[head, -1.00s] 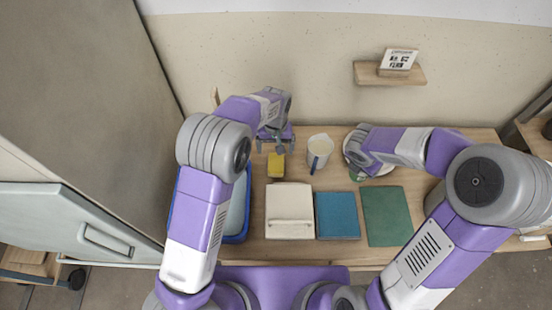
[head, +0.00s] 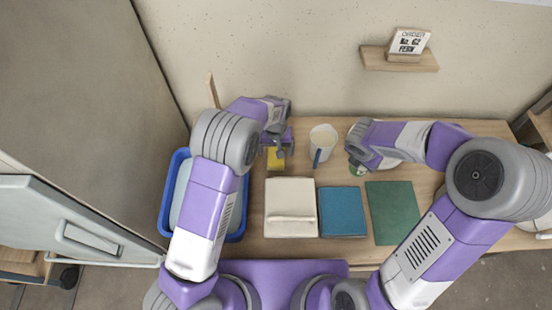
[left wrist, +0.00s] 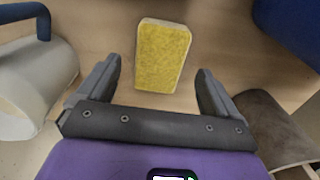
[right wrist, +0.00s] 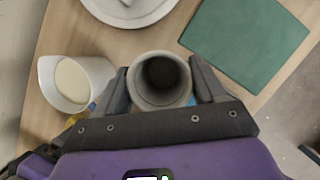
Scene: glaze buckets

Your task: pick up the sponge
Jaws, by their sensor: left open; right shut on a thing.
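The yellow sponge (head: 276,163) lies on the wooden table behind a cream box. In the left wrist view the sponge (left wrist: 163,55) lies flat, slightly tilted, between and just ahead of the fingertips. My left gripper (left wrist: 158,70) is open and empty, with a finger on either side of the sponge's near end and not touching it. In the head view my left gripper (head: 278,147) is over the sponge's far part and hides some of it. My right gripper (right wrist: 159,70) is shut on a grey cup (right wrist: 160,98) with a dark inside.
A white jug (head: 322,140) with a blue handle stands right of the sponge. The cream box (head: 290,205), a blue square (head: 342,212) and a green square (head: 392,212) lie in front. A blue tub (head: 167,205) is at the left. A shelf (head: 400,60) holds a sign.

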